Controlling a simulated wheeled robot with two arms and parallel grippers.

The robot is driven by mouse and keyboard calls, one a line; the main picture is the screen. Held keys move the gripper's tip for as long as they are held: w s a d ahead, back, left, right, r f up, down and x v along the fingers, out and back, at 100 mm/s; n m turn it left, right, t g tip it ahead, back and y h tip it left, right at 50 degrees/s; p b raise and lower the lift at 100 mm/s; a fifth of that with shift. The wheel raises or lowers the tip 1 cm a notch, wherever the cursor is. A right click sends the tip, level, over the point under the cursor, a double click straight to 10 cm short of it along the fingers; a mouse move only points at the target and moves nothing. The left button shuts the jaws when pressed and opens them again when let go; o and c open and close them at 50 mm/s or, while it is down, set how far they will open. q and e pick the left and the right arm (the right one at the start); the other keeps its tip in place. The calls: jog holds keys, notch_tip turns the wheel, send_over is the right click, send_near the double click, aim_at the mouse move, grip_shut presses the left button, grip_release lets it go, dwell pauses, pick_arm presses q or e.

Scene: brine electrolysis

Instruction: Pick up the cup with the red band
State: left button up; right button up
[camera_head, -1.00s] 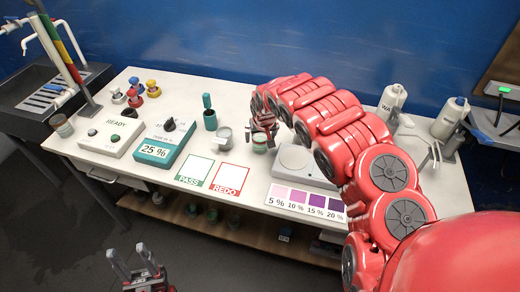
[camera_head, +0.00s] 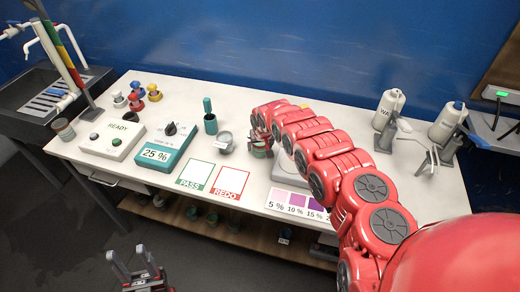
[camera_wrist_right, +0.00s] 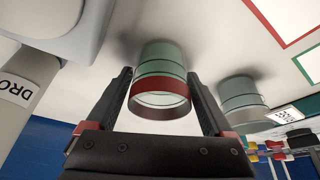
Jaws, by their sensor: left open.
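The cup with the red band (camera_wrist_right: 160,98) is pale green with a dark red ring at its rim. In the right wrist view it stands between the two fingers of my right gripper (camera_wrist_right: 161,90). The fingers lie close along both its sides; whether they press on it I cannot tell. In the head view the cup (camera_head: 259,152) is partly hidden by my right gripper (camera_head: 262,141), left of the scale. My left gripper (camera_head: 136,268) is open and empty, low in front of the table.
A similar grey-green cup (camera_head: 226,142) with a label stands just left, also in the right wrist view (camera_wrist_right: 243,98). The teal holder (camera_head: 210,122), PASS card (camera_head: 195,174) and REDO card (camera_head: 231,182) are nearby. The scale (camera_head: 285,166) is partly behind my right arm. Bottles (camera_head: 388,108) stand at right.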

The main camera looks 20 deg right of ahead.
jog(key=c, duration=1.2)
jog(key=shift+c, duration=0.2)
